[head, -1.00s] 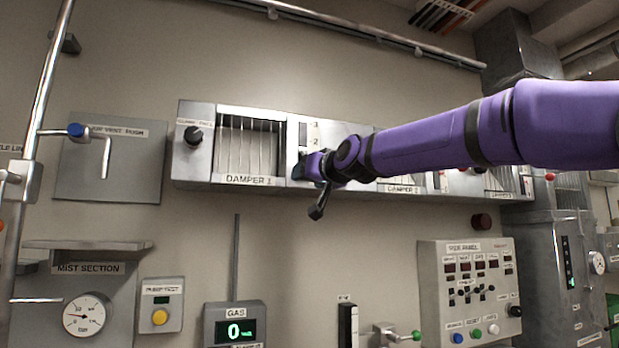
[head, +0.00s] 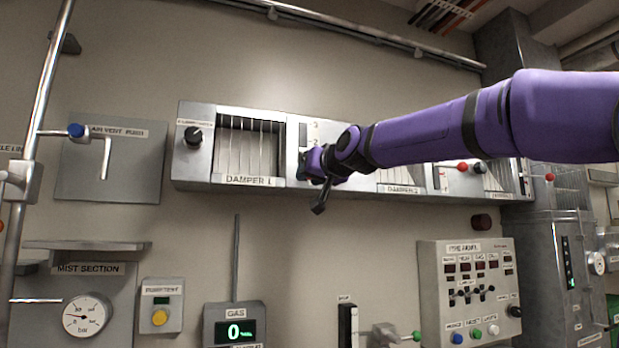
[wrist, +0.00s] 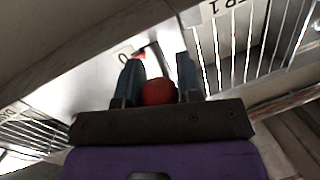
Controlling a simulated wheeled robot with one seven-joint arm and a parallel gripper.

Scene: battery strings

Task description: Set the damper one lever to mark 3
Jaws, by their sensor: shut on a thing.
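The damper one unit (head: 200,168) is a grey wall box with a slatted window and a "DAMPER 1" label. Its scale plate (head: 314,130) shows marks 3 and 2, with 3 above 2. My gripper (head: 304,164) is at this plate, a little below mark 2. In the wrist view my gripper (wrist: 158,78) has its two dark fingers on either side of a red knob (wrist: 158,92), shut on it. The knob is the lever's end. In the head view the gripper hides the lever and the lower part of the scale.
A black selector knob (head: 193,136) is at the unit's left. More damper units continue to the right behind my arm, one with a red-knobbed lever (head: 463,166). A panel with a blue-knobbed handle (head: 76,130) is at the left. The wall directly below damper one is bare.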

